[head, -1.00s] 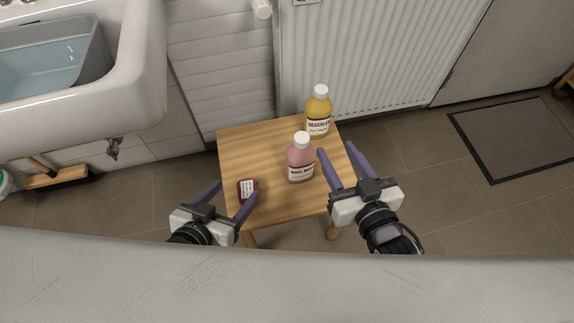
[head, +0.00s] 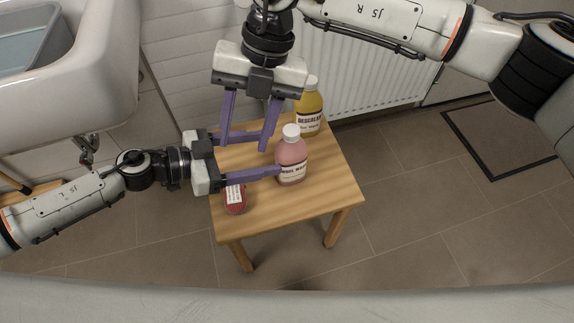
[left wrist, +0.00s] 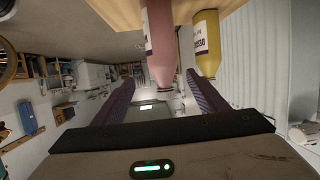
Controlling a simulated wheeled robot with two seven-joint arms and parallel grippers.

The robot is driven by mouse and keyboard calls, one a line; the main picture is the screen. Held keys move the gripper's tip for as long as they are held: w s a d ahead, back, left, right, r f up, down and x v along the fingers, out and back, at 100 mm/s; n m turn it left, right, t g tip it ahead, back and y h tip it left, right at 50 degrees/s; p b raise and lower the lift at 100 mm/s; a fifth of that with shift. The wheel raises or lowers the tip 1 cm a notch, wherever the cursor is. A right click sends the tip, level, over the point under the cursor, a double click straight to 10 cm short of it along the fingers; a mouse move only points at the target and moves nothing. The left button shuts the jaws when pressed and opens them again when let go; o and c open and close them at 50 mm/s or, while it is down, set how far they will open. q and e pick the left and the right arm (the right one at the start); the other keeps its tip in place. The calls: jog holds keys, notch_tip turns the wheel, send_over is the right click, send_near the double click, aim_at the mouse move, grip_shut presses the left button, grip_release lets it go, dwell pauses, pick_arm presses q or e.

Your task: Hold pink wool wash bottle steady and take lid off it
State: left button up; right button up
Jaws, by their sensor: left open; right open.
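The pink wool wash bottle (head: 292,163) stands upright on the small wooden table (head: 320,192), with its white lid (head: 291,131) on. My left gripper (head: 270,152) is open, reaching from the left, with its fingertips at the bottle's left side. One finger overlaps the bottle's left edge; I cannot tell if it touches. In the left wrist view the pink bottle (left wrist: 158,40) shows ahead between the fingers (left wrist: 162,92). My right gripper (head: 244,148) is open and empty, pointing down from above, left of the bottle and overlapping the left gripper in the picture.
A yellow descaler bottle (head: 310,108) with a white cap stands close behind the pink one. A red labelled container (head: 235,200) sits at the table's left side. A radiator (head: 365,85) and a sink (head: 90,70) stand behind. The table's front right is clear.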

aim_at(291, 153)
jog(key=w+d+t+h, duration=0.1)
jog(key=w+d, duration=0.1)
jog(key=w+d+r+m+h, duration=0.1)
jog(key=w+d, duration=0.1)
jog(key=d, duration=0.1)
jog(key=w+d+r+t+h, duration=0.1)
jog(key=w+d, duration=0.1)
jog(key=shift+w+d+t, duration=0.3)
jog(key=shift+w, duration=0.1)
pick_arm(q)
jog(key=shift+w+a+f+m+g+y, duration=0.15)
jog(key=shift+a+f+m+g, duration=0.1)
jog(key=shift+a+f, duration=0.15)
jog(key=shift+w+a+f+m+g+y, duration=0.15)
jog(key=shift+a+f+g, duration=0.1)
jog(key=shift+a, duration=0.2)
pick_arm(e)
jog(key=shift+w+d+m, duration=0.2)
jog(key=shift+m, duration=0.1)
pick_arm(q)
jog(key=x, duration=0.9)
jog(key=shift+w+d+f, duration=0.1)
jog(key=shift+d+f, duration=0.05)
jog(key=shift+d, duration=0.2)
pick_arm(e)
jog(key=shift+a, duration=0.1)
